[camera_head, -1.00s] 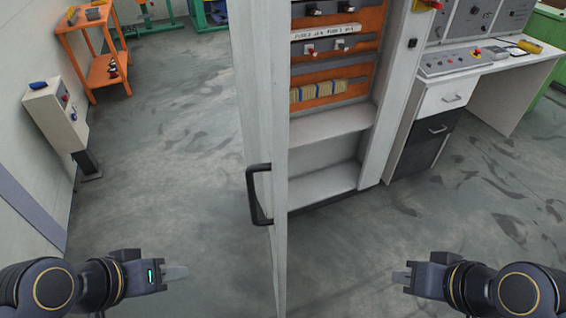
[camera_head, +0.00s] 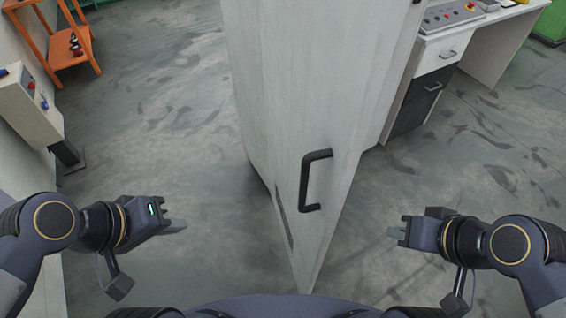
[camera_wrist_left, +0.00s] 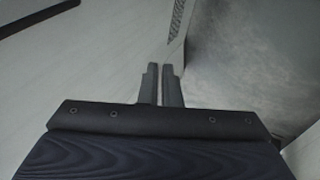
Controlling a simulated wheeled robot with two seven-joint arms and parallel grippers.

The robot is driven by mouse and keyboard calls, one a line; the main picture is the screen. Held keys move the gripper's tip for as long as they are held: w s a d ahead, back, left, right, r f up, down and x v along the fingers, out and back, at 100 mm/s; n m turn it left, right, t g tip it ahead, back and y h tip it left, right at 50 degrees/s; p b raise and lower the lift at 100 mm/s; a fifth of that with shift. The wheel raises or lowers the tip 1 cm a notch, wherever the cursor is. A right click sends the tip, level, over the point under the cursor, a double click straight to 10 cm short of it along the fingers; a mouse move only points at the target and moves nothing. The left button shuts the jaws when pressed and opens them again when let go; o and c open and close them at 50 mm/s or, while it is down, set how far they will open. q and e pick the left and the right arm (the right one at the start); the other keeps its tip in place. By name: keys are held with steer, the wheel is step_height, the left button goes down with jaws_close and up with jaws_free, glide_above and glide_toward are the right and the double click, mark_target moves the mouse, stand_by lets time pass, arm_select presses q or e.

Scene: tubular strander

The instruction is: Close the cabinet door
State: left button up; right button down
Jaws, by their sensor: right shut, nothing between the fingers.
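The cabinet door (camera_head: 290,95) is a tall pale panel in the middle of the head view. It stands swung out, its lower corner pointing towards me, and it hides the cabinet interior. Its black handle (camera_head: 306,180) faces me. My left gripper (camera_head: 182,226) is left of the door, apart from the handle, with its fingers together and empty. The left wrist view shows these fingers (camera_wrist_left: 162,72) in front of a pale surface (camera_wrist_left: 90,60), with a dark bar (camera_wrist_left: 35,16) at upper left. My right gripper (camera_head: 392,233) is shut and empty, right of the door.
A control desk (camera_head: 450,45) with drawers stands at the back right. A control box on a post (camera_head: 35,105) and an orange shelf (camera_head: 65,45) stand at the left. Grey floor (camera_head: 170,130) is clear on both sides of the door.

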arm_select(q)
steer(key=w+d+n+g+h, duration=0.1)
steer(key=n, duration=0.1)
steer(key=w+d+r+n, duration=0.1)
steer(key=w+d+n, duration=0.1)
steer(key=n, duration=0.1)
steer(key=w+d+r+n+g+h, duration=0.1)
steer(key=n, duration=0.2)
steer(key=shift+w+d+r+g+h, duration=0.15)
steer(key=shift+d+r+g+h, duration=0.05)
steer(key=shift+d+g+h, duration=0.15)
jaws_close()
steer(key=w+d+f+n, duration=0.1)
steer(key=d+f+n, duration=0.2)
steer(key=d, duration=0.4)
steer(key=w+d+f+n+g+h, duration=0.1)
steer(key=w+d+f+n, duration=0.1)
steer(key=d, duration=0.5)
steer(key=shift+w+d+f+n, duration=0.3)
steer(key=shift+d+f+n, duration=0.15)
steer(key=shift+n, duration=0.35)
steer(key=shift+g+h, duration=0.25)
